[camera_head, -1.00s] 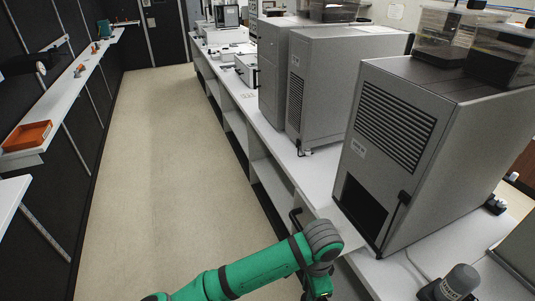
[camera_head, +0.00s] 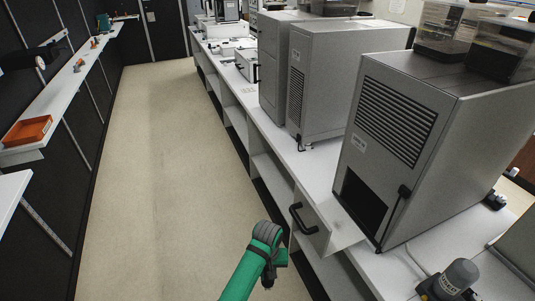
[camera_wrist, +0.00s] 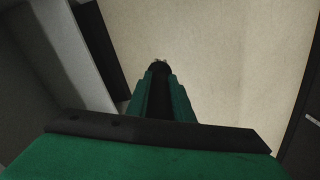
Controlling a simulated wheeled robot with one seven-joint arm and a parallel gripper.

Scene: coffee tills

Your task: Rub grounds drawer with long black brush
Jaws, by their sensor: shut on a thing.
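The likely grounds drawer (camera_head: 318,238) is in the head view, in the counter side below the large grey machine. It has a pale front with a black bar handle (camera_head: 300,218) and appears to stand out from the counter. My gripper (camera_head: 268,280) points down over the aisle, left of and nearer than the drawer, apart from it. In the wrist view my gripper (camera_wrist: 160,100) is shut on a narrow black thing, seemingly the long black brush (camera_wrist: 159,70). Its dark end shows against the floor. Most of it is hidden by the fingers, and its bristles are not clear.
The grey machine (camera_head: 410,130) with a dark opening stands on the white counter (camera_head: 322,160). Open shelves (camera_head: 268,168) lie below. A wall shelf on the left holds an orange tray (camera_head: 27,131). The aisle floor (camera_head: 180,160) is clear.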

